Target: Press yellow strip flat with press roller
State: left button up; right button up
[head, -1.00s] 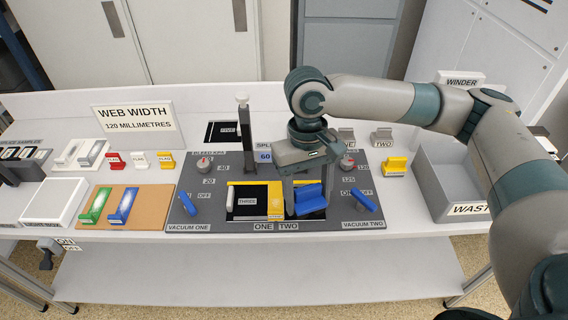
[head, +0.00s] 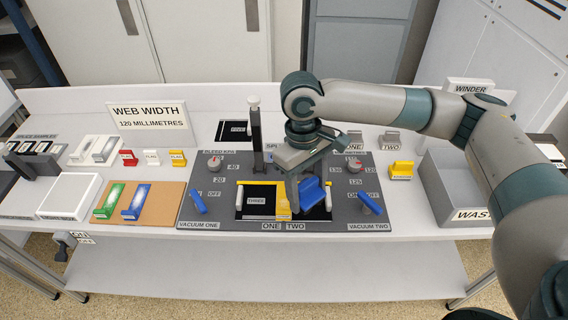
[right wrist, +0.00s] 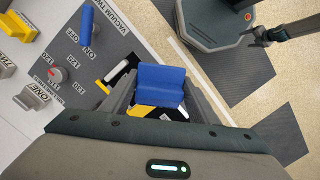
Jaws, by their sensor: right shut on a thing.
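My right gripper (head: 297,196) reaches down over the grey splice plate (head: 220,222). It is shut on a blue block-shaped handle, which I take for the press roller (head: 311,195). In the right wrist view the press roller (right wrist: 161,85) sits between the two fingers. In the head view it looks tilted. The yellow strip (head: 283,203) lies on the plate to the left of the roller, by the black web marked THREE (head: 257,201). Part of the yellow (right wrist: 143,111) shows beneath the roller in the wrist view. Whether the roller touches it is hidden. My left gripper is out of view.
Blue levers (head: 198,201) and (head: 370,203) flank the black area. A grey WASTE bin (head: 447,195) is at the right, a cork board (head: 171,193) at the left.

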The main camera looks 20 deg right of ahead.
jog(key=w+a+f+n+t+p, duration=0.1)
jog(key=w+n+p, duration=0.4)
jog(key=n, duration=0.6)
jog(key=w+a+f+n+t+p, duration=0.1)
jog(key=w+n+t+p, duration=0.1)
jog(key=w+n+p, duration=0.2)
jog(key=n+p, duration=0.3)
jog(key=n, duration=0.5)
jog(key=shift+w+a+f, duration=0.15)
jog(key=shift+w+a, duration=0.1)
jog(key=shift+w, duration=0.1)
